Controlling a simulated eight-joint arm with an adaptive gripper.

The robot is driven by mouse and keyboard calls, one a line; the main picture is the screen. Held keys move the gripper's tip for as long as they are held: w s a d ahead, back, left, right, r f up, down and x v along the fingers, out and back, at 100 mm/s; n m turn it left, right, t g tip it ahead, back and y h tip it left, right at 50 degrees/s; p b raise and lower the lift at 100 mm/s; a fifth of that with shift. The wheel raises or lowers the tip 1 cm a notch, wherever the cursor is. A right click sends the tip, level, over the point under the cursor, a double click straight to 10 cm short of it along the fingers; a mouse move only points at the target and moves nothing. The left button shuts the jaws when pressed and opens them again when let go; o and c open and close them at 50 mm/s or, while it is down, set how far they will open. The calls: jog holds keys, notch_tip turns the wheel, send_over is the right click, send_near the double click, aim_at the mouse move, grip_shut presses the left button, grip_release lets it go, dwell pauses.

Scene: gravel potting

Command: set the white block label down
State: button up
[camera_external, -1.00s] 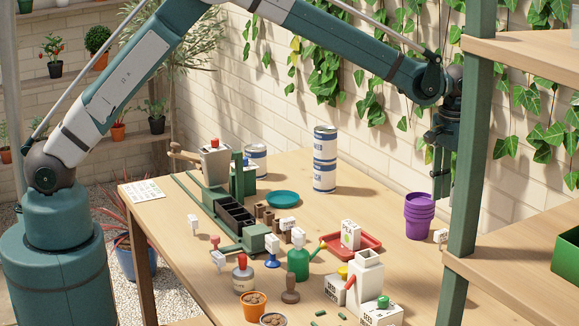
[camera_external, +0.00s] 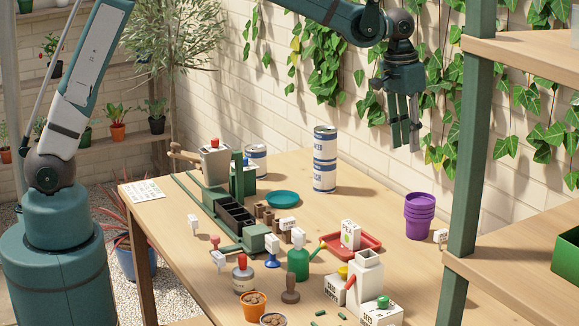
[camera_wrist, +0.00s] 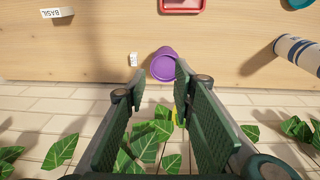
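A small white block label (camera_external: 440,236) stands on the table at its right side, just right of the stacked purple pots (camera_external: 419,216). In the wrist view the white block label (camera_wrist: 133,59) sits beside the purple pots (camera_wrist: 163,65) with a small gap between them; its marking is too small to read. My gripper (camera_external: 404,140) hangs high above the table near the ivy wall, well clear of the label. In the wrist view my gripper (camera_wrist: 158,88) has its fingers spread apart with nothing between them.
Blue-white cans (camera_external: 325,160), a red tray (camera_external: 362,243) and a watering can (camera_external: 298,262) occupy the table. A white BASIL label (camera_wrist: 57,13) shows in the wrist view. Table space beside the cans is free.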

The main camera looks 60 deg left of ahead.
jog(key=s+a+r+t, duration=0.1)
jog(key=s+a+r, duration=0.55)
jog(key=s, duration=0.45)
jog(key=s+a+r+t, duration=0.2)
jog(key=s+a+r, duration=0.3)
jog(key=s+a, duration=0.45)
jog(key=s+a+f+t, duration=0.1)
jog(key=s+a+f, duration=0.1)
jog(key=s, duration=0.6)
jog(key=s+a+f+t, duration=0.1)
jog(key=s+a+f, duration=0.1)
jog(key=s, duration=0.6)
jog(key=s+a+f, duration=0.1)
jog(key=s+a, duration=0.2)
jog(key=s, duration=0.6)
jog(key=shift+f+t, duration=0.4)
jog(key=shift+s, duration=0.1)
